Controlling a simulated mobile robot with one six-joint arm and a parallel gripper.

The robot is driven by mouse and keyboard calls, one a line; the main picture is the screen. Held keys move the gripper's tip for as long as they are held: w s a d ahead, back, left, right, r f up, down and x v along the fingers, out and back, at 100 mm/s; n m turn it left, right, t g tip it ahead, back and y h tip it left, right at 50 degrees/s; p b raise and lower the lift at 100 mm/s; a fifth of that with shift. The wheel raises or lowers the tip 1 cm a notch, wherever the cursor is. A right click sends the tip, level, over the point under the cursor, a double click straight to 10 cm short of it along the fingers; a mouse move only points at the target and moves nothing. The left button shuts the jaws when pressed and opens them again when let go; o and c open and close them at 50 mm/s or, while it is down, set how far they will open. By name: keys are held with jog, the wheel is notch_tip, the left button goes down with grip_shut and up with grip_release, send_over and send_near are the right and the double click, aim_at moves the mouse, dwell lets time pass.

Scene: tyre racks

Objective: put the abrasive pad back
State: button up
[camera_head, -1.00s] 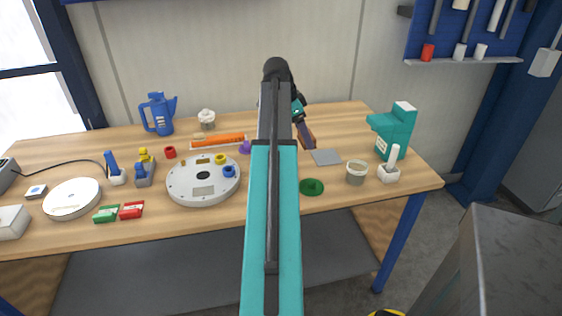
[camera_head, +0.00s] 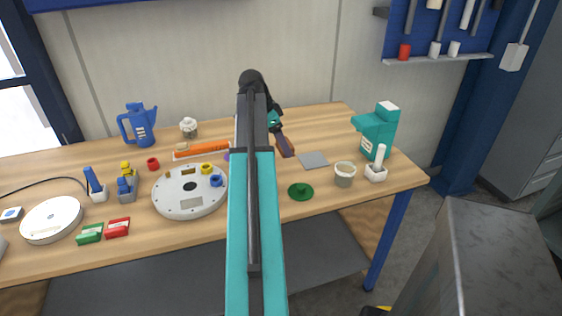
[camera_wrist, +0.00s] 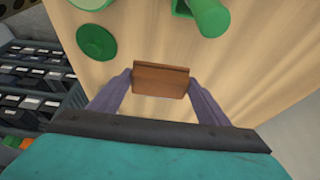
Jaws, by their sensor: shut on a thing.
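The abrasive pad appears to be the reddish-brown block (camera_wrist: 161,80) between my gripper's two purple fingers (camera_wrist: 160,84) in the wrist view. The fingers are shut on its two ends. In the head view my gripper (camera_head: 284,146) and the brown block (camera_head: 287,148) show beyond my teal arm, over the right half of the wooden workbench (camera_head: 330,127). A flat grey square (camera_head: 313,160) lies on the bench just right of and nearer than the block. Any gap between block and bench is hard to judge.
A green disc (camera_head: 301,192), a pale cup (camera_head: 345,174), a white holder (camera_head: 376,172) and a teal dispenser (camera_head: 377,130) stand nearby on the right. A round white plate (camera_head: 190,205) and several small parts fill the left. A grey metal cabinet (camera_head: 480,255) stands front right.

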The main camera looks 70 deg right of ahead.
aim_at(279, 146)
jog(key=shift+f, duration=1.95)
jog(key=shift+f+p, duration=0.1)
jog(key=shift+p, duration=0.2)
jog(key=shift+f+p, duration=0.3)
jog(key=shift+f, duration=1.45)
jog(key=shift+f, duration=0.2)
jog(key=o, duration=0.9)
jog(key=shift+o, duration=0.2)
jog(key=shift+r, duration=0.15)
jog(key=b+v, duration=0.1)
jog(key=v, duration=1.1)
jog(key=shift+b, duration=0.3)
